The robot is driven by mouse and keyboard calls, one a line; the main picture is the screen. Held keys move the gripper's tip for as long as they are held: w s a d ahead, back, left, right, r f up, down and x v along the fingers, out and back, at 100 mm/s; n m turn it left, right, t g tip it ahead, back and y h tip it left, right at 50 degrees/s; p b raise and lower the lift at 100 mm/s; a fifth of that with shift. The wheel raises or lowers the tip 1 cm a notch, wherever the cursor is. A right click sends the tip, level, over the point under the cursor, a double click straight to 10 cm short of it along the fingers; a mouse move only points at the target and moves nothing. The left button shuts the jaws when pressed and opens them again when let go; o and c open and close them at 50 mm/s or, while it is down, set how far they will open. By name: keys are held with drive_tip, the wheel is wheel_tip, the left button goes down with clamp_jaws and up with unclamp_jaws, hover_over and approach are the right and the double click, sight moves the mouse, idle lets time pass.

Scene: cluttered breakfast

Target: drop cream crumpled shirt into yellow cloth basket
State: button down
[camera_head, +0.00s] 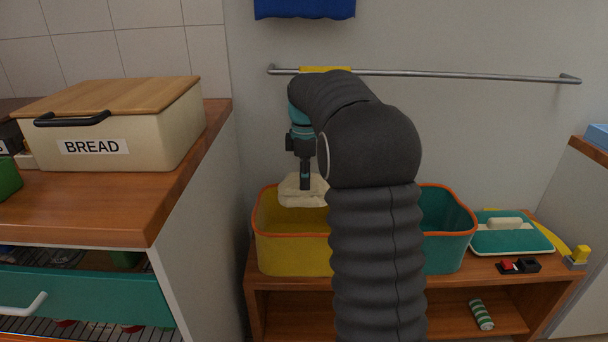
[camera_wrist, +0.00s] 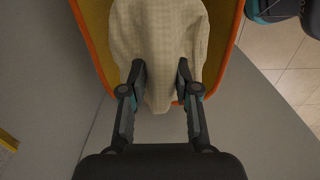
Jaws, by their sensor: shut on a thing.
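The cream crumpled shirt (camera_head: 302,191) hangs from my gripper (camera_head: 304,185) at the mouth of the yellow cloth basket (camera_head: 292,251). In the wrist view the shirt (camera_wrist: 160,45) fills the space between and beyond my fingertips (camera_wrist: 161,75), and my gripper is shut on it. The yellow basket, with its orange rim (camera_wrist: 93,50), lies behind the shirt in that view. Part of the shirt overlaps the rim there. My arm hides the basket's right side in the head view.
A teal basket (camera_head: 446,226) stands to the right on the same wooden shelf, partly behind my arm. A teal lidded item (camera_head: 511,236) lies farther right. A metal rail (camera_head: 450,74) runs along the wall above. The bread box (camera_head: 117,128) stands on the left counter.

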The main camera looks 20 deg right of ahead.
drive_tip(key=shift+f+b, duration=4.45)
drive_tip(key=shift+f, duration=4.8)
drive_tip(key=shift+f, duration=0.6)
drive_tip(key=c, duration=0.8)
unclamp_jaws()
drive_tip(key=shift+o, duration=0.2)
wheel_tip(320, 180, up, 12)
drive_tip(key=shift+r, duration=0.1)
